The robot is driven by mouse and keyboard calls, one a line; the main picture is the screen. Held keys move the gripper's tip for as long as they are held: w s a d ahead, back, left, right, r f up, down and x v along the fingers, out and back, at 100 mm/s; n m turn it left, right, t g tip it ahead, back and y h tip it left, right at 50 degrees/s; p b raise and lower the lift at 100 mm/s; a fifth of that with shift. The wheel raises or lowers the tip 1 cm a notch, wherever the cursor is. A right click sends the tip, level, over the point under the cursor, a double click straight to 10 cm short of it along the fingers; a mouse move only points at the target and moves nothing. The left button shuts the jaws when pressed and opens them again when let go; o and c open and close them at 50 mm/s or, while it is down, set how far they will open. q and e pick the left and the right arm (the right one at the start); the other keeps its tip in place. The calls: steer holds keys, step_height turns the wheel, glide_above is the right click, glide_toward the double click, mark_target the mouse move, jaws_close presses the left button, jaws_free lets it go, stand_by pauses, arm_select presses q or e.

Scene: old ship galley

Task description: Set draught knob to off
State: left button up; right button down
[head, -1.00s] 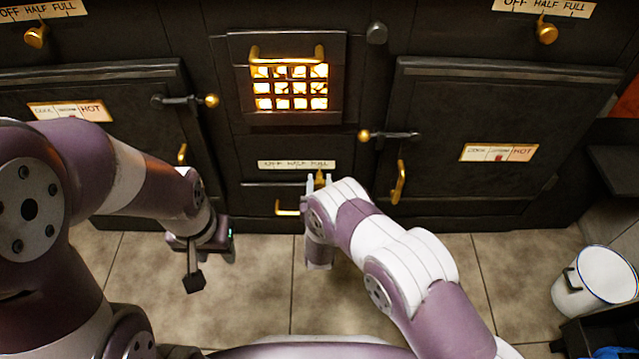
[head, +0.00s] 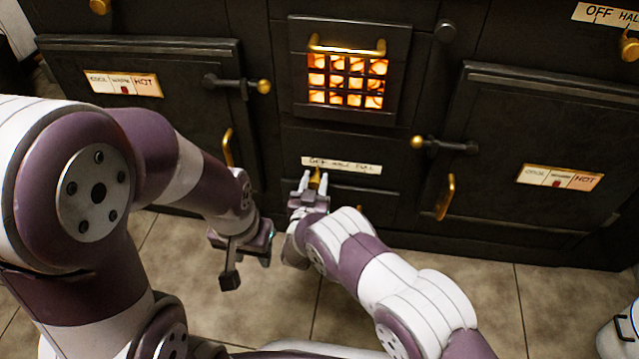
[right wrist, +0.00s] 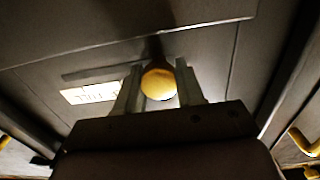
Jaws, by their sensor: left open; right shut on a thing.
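The brass draught knob (head: 317,176) is on the black stove front, below the firebox, under the left, OFF end of a pale label (head: 342,166) reading OFF, HALF, FULL. My right gripper (head: 313,182) is shut on the knob, one finger on each side. The right wrist view shows the round knob (right wrist: 159,83) between the two fingers; part of the label (right wrist: 90,92) shows beside them. My left gripper (head: 240,252) is open and empty, hanging above the floor in front of the stove.
The glowing firebox grate (head: 347,80) is above the knob. Oven doors with brass handles stand at left (head: 228,147) and right (head: 445,197). A white bucket (head: 620,335) is at the lower right. Tiled floor (head: 450,285) is open in front of the stove.

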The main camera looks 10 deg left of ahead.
steer(key=c, duration=0.7)
jaws_free()
steer(key=shift+a+r, duration=0.1)
steer(key=shift+a, duration=0.25)
steer(key=shift+s, duration=0.1)
steer(key=s+p, duration=0.2)
steer(key=s, duration=0.1)
steer(key=s+p, duration=0.2)
steer(key=shift+r, duration=0.4)
steer(key=p, duration=0.3)
glide_toward(311, 182)
steer(key=s+f, duration=0.1)
steer(key=s, duration=0.1)
steer(key=shift+d, duration=0.1)
